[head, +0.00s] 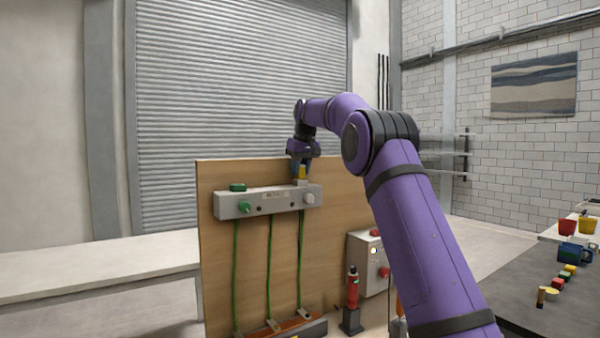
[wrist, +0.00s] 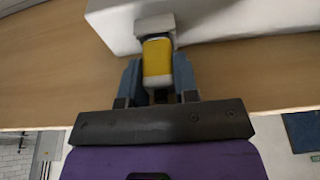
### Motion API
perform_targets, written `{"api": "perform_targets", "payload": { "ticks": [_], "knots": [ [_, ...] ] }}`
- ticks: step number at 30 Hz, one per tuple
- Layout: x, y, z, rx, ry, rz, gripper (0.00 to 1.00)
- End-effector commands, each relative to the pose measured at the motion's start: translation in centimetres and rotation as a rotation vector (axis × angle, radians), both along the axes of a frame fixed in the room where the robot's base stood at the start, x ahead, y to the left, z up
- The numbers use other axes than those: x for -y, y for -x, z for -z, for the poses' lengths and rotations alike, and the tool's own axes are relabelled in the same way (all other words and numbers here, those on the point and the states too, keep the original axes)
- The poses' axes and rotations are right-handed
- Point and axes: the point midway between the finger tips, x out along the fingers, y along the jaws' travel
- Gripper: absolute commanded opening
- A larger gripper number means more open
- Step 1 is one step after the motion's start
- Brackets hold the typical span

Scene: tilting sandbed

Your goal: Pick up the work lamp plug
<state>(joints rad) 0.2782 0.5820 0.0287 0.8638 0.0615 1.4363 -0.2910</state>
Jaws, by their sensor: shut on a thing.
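A yellow plug with pale ends (wrist: 157,58) is between the two blue-grey fingers of my gripper (wrist: 158,82) in the wrist view. My gripper is shut on it. The plug's far end meets a pale block at the edge of the light grey box (wrist: 235,18); I cannot tell whether it is seated there. In the head view my gripper (head: 301,166) points down above the right end of the box (head: 268,207), with the yellow plug (head: 301,172) just below it. No label is readable on the plug, so I cannot confirm it is the work lamp's.
The box is on an upright wooden board (head: 340,210), with a green piece (head: 237,187) on top, a green knob (head: 244,206) and green cables below. A red-and-black tool (head: 352,290) and a control box (head: 368,262) are to the right. A pale bench (head: 95,262) is at left.

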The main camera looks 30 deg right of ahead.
Motion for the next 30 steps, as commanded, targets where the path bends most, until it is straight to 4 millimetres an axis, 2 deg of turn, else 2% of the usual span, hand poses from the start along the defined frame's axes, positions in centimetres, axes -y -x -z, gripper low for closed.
{"api": "perform_targets", "payload": {
  "ticks": [21, 30],
  "knots": [
    [0.0, 0.0, -3.6, 0.001, 0.000, 0.000, 0.00],
    [-0.5, 1.8, -3.8, -0.001, 0.000, 0.000, 0.00]
  ]
}}
